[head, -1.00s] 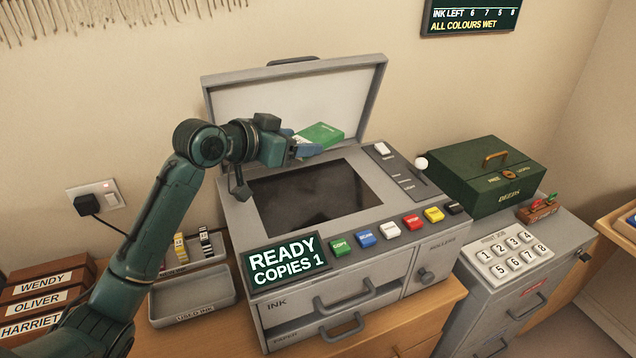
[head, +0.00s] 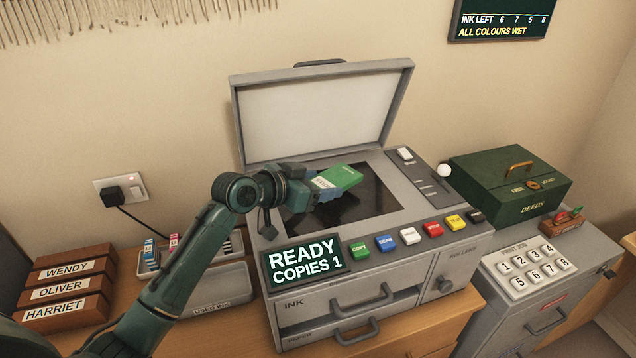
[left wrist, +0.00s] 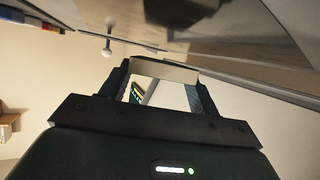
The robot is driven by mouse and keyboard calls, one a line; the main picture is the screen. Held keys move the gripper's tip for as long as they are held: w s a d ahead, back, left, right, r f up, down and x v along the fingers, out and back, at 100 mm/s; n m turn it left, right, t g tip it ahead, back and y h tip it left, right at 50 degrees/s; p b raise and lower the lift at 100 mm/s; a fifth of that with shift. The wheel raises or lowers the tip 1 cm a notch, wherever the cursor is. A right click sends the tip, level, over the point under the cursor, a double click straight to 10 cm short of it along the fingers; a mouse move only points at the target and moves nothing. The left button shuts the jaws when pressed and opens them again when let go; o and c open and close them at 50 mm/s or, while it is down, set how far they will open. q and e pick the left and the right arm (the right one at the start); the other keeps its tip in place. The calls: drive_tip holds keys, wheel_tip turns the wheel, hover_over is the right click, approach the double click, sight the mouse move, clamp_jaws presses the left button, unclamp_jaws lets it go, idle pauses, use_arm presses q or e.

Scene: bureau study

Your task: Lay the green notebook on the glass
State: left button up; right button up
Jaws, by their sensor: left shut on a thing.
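The green notebook (head: 340,177) is held by my left gripper (head: 318,188), whose jaws are shut on its near left end. The notebook is over the dark glass (head: 378,208) of the copier and hides part of it. I cannot tell how large the gap to the glass is. In the left wrist view, a pale edge of the notebook (left wrist: 165,71) spans between the fingers of the left gripper (left wrist: 163,82). The copier lid (head: 315,110) stands open behind the glass. My right gripper is not in view.
Coloured buttons (head: 411,236) and a "READY COPIES 1" display (head: 304,262) line the copier's front. A white-knobbed lever (head: 444,171) stands right of the glass, beside a green deeds box (head: 512,185). Ink trays (head: 215,290) and name-labelled boxes (head: 65,292) lie left.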

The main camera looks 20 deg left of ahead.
use_arm(q)
drive_tip(key=shift+s+f, duration=0.15)
drive_tip(key=shift+f, duration=0.6)
drive_tip(key=o, duration=1.1)
drive_tip(key=shift+d+f, duration=0.1)
drive_tip(key=shift+f, duration=0.05)
drive_tip(key=shift+r, duration=0.25)
drive_tip(key=v, duration=0.4)
drive_tip(key=r+v, duration=0.1)
drive_tip(key=v, duration=0.7)
drive_tip(key=shift+w+r+b, duration=0.2)
drive_tip(key=shift+r+b, duration=0.05)
drive_tip(key=shift+b, duration=0.1)
